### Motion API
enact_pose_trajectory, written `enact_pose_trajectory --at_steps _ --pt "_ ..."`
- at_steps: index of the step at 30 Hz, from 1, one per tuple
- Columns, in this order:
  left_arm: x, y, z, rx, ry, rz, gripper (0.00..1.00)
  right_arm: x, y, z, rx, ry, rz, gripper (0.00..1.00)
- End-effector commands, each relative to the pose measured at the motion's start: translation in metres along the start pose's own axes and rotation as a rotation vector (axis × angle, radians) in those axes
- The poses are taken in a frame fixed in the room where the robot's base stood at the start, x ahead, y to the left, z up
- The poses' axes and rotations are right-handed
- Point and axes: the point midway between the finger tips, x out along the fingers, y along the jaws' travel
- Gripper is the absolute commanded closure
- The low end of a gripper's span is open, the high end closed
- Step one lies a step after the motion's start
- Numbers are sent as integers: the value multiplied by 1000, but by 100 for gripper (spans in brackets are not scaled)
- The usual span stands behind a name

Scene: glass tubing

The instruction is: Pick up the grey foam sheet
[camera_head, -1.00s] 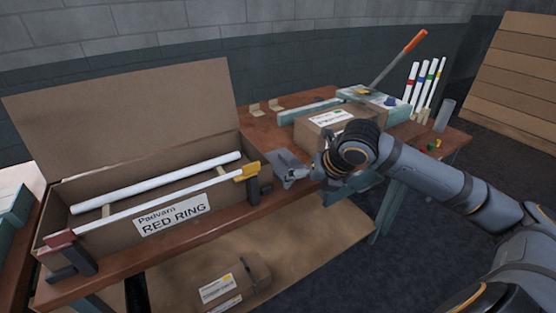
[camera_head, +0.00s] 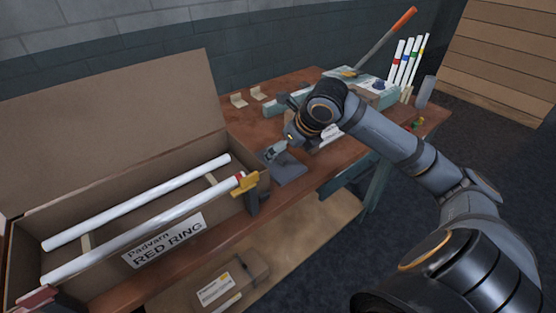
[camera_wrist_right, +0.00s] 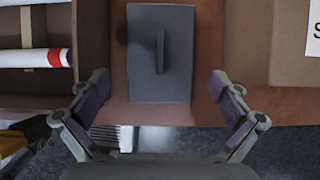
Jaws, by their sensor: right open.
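The grey foam sheet (camera_wrist_right: 142,83) is a flat dark rectangle with a raised upright rib on its top. It lies on the wooden table, and in the head view it (camera_head: 291,173) is beside the right end of the long cardboard box. My right gripper (camera_head: 273,152) is above the sheet, partly hidden by its own wrist. In the right wrist view my right gripper (camera_wrist_right: 160,97) is open, with one finger on each side of the sheet and nothing between the pads that I can see gripped. My left gripper is not in view.
The open cardboard box (camera_head: 116,265) labelled RED RING holds white tubes (camera_head: 140,201). A yellow clamp (camera_head: 245,185) stands at its right end. A smaller carton (camera_head: 333,139) is right of the sheet. Colour-banded tubes (camera_head: 405,62) stand at the back right.

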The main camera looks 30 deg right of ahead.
Motion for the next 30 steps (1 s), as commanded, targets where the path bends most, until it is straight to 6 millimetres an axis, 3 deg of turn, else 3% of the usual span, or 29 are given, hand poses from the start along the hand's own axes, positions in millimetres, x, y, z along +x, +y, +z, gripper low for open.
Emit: enact_pose_trajectory --at_steps 7,18,26,30 --pt "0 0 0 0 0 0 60 6 0 -1 2 2 1 0" --pt "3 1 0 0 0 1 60 53 0 -4 3 2 2 0" --pt "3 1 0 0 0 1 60 55 -1 -4 1 2 -2 0" --pt "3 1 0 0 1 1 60 54 -1 -4 1 2 -1 19"
